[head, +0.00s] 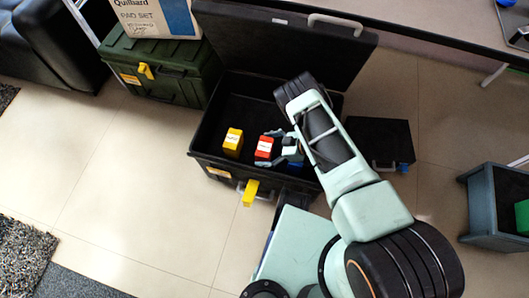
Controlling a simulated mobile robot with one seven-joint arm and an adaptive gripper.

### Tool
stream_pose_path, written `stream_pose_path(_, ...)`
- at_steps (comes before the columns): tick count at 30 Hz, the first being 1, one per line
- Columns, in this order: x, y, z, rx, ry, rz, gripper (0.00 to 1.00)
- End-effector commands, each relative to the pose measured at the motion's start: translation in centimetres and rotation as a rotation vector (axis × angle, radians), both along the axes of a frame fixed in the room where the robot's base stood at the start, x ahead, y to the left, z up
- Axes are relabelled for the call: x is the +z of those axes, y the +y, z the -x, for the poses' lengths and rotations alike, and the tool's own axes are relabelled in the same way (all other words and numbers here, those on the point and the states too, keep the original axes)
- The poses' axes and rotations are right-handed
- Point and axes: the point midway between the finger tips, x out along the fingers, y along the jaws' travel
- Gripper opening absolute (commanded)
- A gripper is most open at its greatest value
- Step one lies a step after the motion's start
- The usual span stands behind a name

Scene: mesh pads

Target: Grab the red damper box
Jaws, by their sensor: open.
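A small red box (264,147) with a white label stands inside an open black case (205,151) on the floor. My gripper (275,146) is down inside the case, at the right side of the red box. Its fingers are open and reach toward the box; whether they touch it I cannot tell. A yellow box (232,142) with a white label stands in the case to the left of the red one. My arm hides the right part of the case's interior.
The case's lid (270,40) stands open behind. A dark green chest (160,75) with a cardboard box (155,15) on top is at the back left. A closed black case (378,140) lies at right. A grey bin (485,205) stands far right. The tiled floor at left is clear.

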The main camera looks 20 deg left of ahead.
Motion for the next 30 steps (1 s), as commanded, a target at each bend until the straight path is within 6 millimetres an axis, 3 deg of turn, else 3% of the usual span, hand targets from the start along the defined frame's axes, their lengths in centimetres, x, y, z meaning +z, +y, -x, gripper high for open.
stream_pose_path(5,0.1,0.0,0.0,-0.001,-0.001,0.0,0.83)
stream_pose_path(18,0.1,0.0,-0.1,-0.001,-0.001,0.0,0.35)
stream_pose_path(25,0.3,0.0,-0.1,-0.001,0.0,-0.001,0.35)
stream_pose_path(30,2.7,0.1,-0.2,-0.004,-0.001,-0.002,0.35)
